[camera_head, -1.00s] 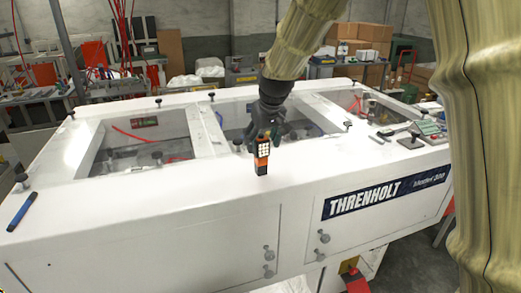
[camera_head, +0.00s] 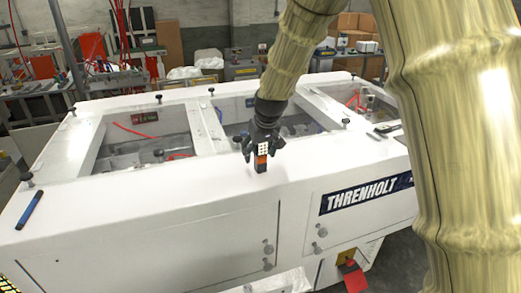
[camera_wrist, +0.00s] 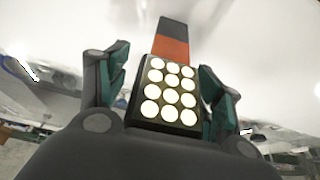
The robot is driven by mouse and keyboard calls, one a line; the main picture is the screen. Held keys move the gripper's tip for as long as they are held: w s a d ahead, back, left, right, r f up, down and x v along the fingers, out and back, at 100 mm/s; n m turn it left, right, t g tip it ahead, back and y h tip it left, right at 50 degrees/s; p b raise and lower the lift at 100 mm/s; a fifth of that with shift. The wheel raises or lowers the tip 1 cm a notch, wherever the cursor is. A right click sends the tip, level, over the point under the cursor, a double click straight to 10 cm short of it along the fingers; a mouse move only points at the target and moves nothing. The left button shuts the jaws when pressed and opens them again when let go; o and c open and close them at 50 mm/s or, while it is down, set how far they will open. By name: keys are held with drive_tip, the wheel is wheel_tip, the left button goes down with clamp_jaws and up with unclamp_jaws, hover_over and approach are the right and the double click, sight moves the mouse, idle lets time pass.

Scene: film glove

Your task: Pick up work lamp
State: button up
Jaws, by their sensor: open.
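The work lamp (camera_head: 261,161) is a small orange and black block with a panel of round white LEDs. It stands upright on the white machine top near its front edge. My gripper (camera_head: 262,146) is over it from above and behind. In the wrist view the lamp's LED panel (camera_wrist: 168,92) lies between the two open green-padded fingers (camera_wrist: 162,85), with its orange and black part beyond them. Small gaps seem to show beside the panel, and I cannot tell whether either finger touches it.
The white machine (camera_head: 150,220) has recessed glazed openings behind the lamp and several black knobs along its rims. A blue marker (camera_head: 29,209) lies at the left. A dark flat tool (camera_head: 388,128) lies at the right. The top around the lamp is clear.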

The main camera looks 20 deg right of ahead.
drive_tip(key=shift+c, duration=0.2)
drive_tip(key=c, duration=1.2)
drive_tip(key=shift+r, duration=0.2)
